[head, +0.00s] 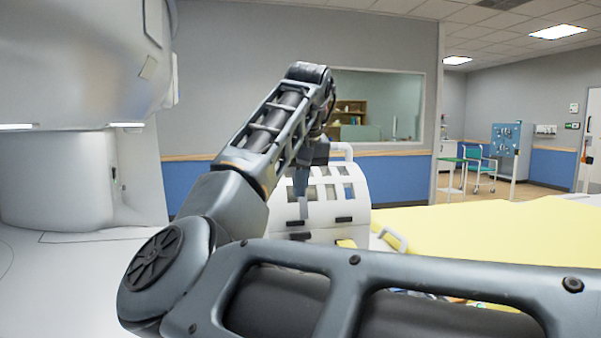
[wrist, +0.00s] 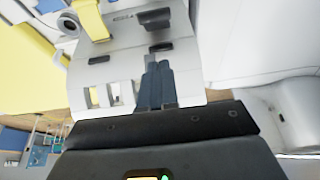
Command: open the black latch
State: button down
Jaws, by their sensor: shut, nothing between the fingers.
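A white coil housing with window slots (head: 350,211) stands beyond my arm, and its curved shell fills the top of the wrist view (wrist: 95,78). A protruding black latch (wrist: 155,18) sits low on its face and shows small in the head view (head: 300,236). Two flat black pieces lie on the shell, one near my fingertips (wrist: 161,47) and one to the left (wrist: 99,60). My gripper (wrist: 158,64) is shut and empty, its fingertips by the nearer flat piece and short of the latch. I cannot tell whether the fingertips touch the shell.
A yellow strap (wrist: 90,18) runs beside the latch on the left. A yellow-covered bed (head: 480,235) extends to the right with a white handle (head: 393,238) at its edge. The large white scanner (head: 70,185) stands close on the left. A teal chair (head: 481,165) is far back.

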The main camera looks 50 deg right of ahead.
aim_at(298, 242)
jog(key=x, duration=0.3)
jog(key=shift+f, duration=0.3)
jog(key=f, duration=0.3)
jog(key=shift+s+a, duration=0.3)
jog(key=shift+s, duration=0.05)
jog(key=shift+s+f, duration=0.2)
jog(key=shift+f, duration=0.25)
jog(key=shift+f, duration=0.1)
